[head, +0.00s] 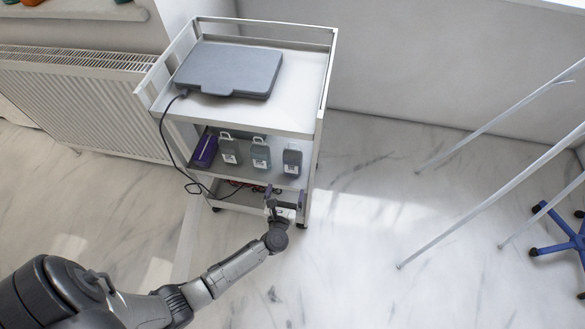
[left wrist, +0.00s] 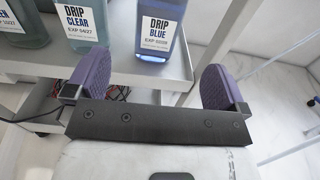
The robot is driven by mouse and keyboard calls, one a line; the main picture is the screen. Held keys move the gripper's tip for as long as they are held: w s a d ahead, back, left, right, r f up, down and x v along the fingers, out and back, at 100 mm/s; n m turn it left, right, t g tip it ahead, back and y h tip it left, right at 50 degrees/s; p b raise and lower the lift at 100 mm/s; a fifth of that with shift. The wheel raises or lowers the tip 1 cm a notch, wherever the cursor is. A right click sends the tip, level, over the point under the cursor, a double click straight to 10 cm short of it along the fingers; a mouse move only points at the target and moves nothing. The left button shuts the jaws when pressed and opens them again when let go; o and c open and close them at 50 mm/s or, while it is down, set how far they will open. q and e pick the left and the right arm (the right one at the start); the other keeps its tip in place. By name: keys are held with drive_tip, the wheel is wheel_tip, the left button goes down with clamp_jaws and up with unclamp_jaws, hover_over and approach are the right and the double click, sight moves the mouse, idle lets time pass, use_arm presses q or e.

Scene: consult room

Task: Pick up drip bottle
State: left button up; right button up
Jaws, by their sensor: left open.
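Several labelled bottles stand upright on the middle shelf of the white cart (head: 307,122). The right one, labelled "DRIP BLUE" (head: 292,161), also shows at the top of the left wrist view (left wrist: 160,28). The "DRIP CLEAR" bottle (head: 261,154) is left of it and also shows in the left wrist view (left wrist: 84,22). A third bottle (head: 230,150) stands further left, its label partly cut off in the wrist view. My left gripper (head: 284,196) is open and empty, in front of the cart and lower than the bottles. Its purple-padded fingers (left wrist: 156,85) are apart, with "DRIP BLUE" beyond the gap.
A purple box (head: 205,149) stands left of the bottles. A grey closed device (head: 230,70) lies on the cart top, its black cable (head: 165,130) hanging down the left side. A radiator (head: 85,100) stands at left, white stand legs (head: 480,205) at right. Floor between is clear.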

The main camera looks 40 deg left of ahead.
sight(291, 166)
use_arm(q)
drive_tip(key=b+x, duration=0.1)
drive_tip(key=x, duration=0.6)
drive_tip(key=shift+w+a+b, duration=0.1)
drive_tip(key=shift+w+b, duration=0.25)
drive_tip(key=b+x, duration=0.2)
drive_tip(key=x, duration=0.2)
drive_tip(key=shift+w+a+r, duration=0.1)
drive_tip(key=shift+w+a, duration=0.05)
drive_tip(key=shift+w, duration=0.05)
drive_tip(key=shift+w+a, duration=0.2)
drive_tip(key=shift+w, duration=0.15)
drive_tip(key=c, duration=1.1)
drive_tip(key=shift+o, duration=0.2)
drive_tip(key=shift+r, duration=0.1)
